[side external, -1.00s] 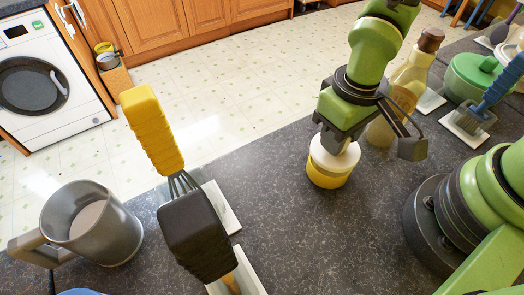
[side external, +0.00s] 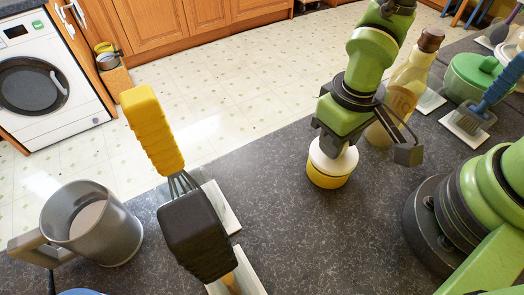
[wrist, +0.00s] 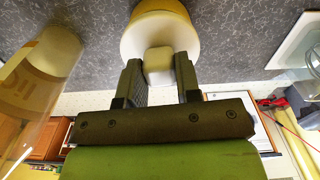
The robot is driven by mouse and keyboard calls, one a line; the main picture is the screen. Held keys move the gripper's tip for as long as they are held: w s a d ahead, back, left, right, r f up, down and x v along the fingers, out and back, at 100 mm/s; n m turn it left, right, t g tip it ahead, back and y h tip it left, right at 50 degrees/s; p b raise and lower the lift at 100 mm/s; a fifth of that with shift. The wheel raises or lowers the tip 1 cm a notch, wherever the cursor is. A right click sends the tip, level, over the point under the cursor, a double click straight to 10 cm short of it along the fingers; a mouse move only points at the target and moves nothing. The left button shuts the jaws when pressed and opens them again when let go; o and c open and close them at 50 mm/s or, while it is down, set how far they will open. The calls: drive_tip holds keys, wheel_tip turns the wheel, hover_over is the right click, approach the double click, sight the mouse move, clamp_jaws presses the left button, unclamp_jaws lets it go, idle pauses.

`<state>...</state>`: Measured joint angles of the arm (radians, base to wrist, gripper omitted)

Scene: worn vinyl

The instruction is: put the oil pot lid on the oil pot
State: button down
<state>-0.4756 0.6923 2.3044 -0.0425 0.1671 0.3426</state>
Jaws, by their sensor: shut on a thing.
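My gripper (wrist: 160,75) is shut on the cream, square-looking knob of the oil pot lid (wrist: 133,42), with one finger on each side of it. The pale lid (side external: 341,160) also shows in the side view under my gripper (side external: 331,143). Directly below it is the round yellow oil pot (side external: 328,180), upright on the dark counter. Its yellow edge (wrist: 178,8) shows beyond the lid in the wrist view. The lid is over the pot's top, in line with it. I cannot tell whether it is fully seated or slightly above.
A bottle labelled OIL (side external: 401,98) stands close behind my gripper. A green-lidded pot (side external: 470,80) and a blue brush (side external: 488,95) are at the right. A grey mug (side external: 108,235) and a yellow-handled utensil (side external: 153,125) stand left. The counter between is clear.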

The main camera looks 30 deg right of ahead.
drive_tip(key=shift+f, duration=0.55)
idle(0.7)
drive_tip(key=c, duration=0.7)
unclamp_jaws()
drive_tip(key=shift+c, duration=0.2)
drive_tip(key=shift+r, duration=4)
drive_tip(key=shift+r, duration=0.1)
